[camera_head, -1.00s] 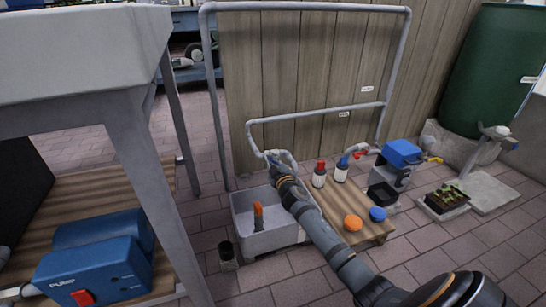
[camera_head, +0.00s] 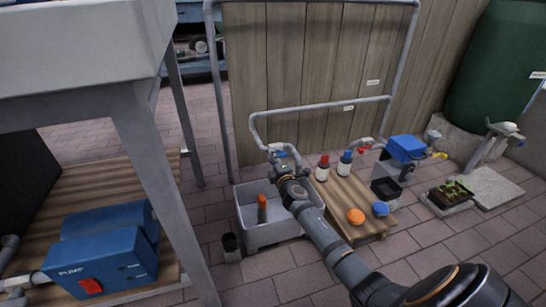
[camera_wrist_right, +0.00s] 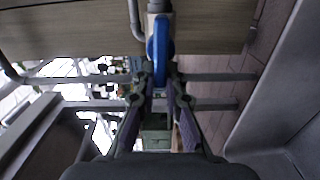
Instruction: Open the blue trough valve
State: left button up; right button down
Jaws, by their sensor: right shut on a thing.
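The grey trough (camera_head: 251,242) stands on the floor in front of the wooden panel, with a tap at the end of a grey pipe above its back edge. The blue trough valve handle (camera_wrist_right: 159,45) shows in the right wrist view as a long blue lever, seen nearly edge-on below the grey pipe end. My right gripper (camera_wrist_right: 160,82) is shut on the near end of this lever. In the head view my right gripper (camera_head: 282,166) is at the tap over the trough and covers most of the valve. My left gripper is not in view.
An orange-topped item (camera_head: 262,208) stands in the trough. Right of it, a wooden pallet (camera_head: 340,205) holds two bottles and an orange and a blue lid. A blue pump (camera_head: 105,262) is under the table at left. Paved floor is clear in front.

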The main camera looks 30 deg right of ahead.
jog(key=shift+f+n, duration=0.15)
jog(key=shift+n, duration=0.25)
jog(key=c, duration=1.4)
grip_release()
jog(key=shift+s, duration=0.1)
jog(key=v, duration=1.2)
jog(key=shift+a, duration=0.1)
